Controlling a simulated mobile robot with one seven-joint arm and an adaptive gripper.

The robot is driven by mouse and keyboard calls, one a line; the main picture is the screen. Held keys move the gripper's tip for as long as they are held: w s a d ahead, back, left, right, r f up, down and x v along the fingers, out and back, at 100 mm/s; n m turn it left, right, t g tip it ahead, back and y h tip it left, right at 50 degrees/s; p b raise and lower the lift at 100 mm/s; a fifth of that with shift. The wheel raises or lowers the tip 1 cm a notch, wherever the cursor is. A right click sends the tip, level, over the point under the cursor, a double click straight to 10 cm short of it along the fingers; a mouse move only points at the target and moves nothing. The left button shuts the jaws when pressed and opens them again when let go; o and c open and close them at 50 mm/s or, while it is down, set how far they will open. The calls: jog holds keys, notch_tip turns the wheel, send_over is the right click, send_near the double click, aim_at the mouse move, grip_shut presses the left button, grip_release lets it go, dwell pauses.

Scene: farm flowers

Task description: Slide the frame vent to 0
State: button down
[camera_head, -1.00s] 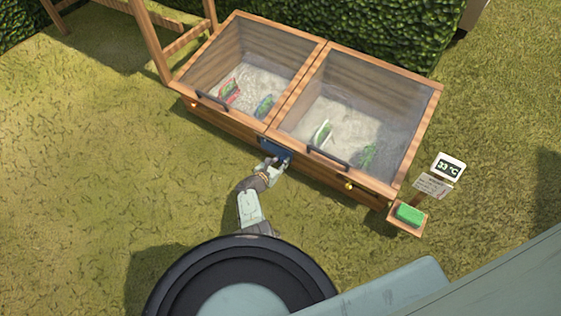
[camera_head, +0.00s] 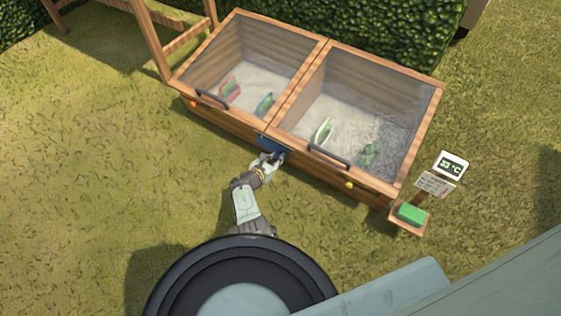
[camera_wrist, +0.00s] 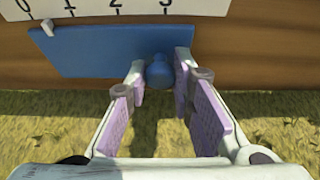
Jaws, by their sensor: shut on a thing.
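The frame vent is a blue sliding plate (camera_wrist: 100,52) with a round blue knob (camera_wrist: 158,72) on the wooden front of the cold frame. It also shows in the head view (camera_head: 270,144). A white scale (camera_wrist: 190,6) above it carries the marks 0, 1, 2 and 3. The plate's small white pointer (camera_wrist: 47,27) stands about midway between 0 and 1. My gripper (camera_wrist: 163,75), seen in the head view (camera_head: 267,161) at the front wall, is shut on the knob, with one finger on each side.
The wooden cold frame (camera_head: 290,92) has two glazed lids with dark handles and holds several seed packets. A thermometer display (camera_head: 451,165) and a green block (camera_head: 411,213) stand at its right end. Open grass lies in front and to the left. A hedge is behind.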

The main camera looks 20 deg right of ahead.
jog(key=shift+w+a+f, duration=0.2)
jog(key=shift+w+a, duration=0.3)
jog(key=shift+w, duration=0.15)
jog(key=shift+w+a+r, duration=0.15)
jog(key=shift+w+r, duration=0.05)
jog(key=c, duration=1.4)
grip_release()
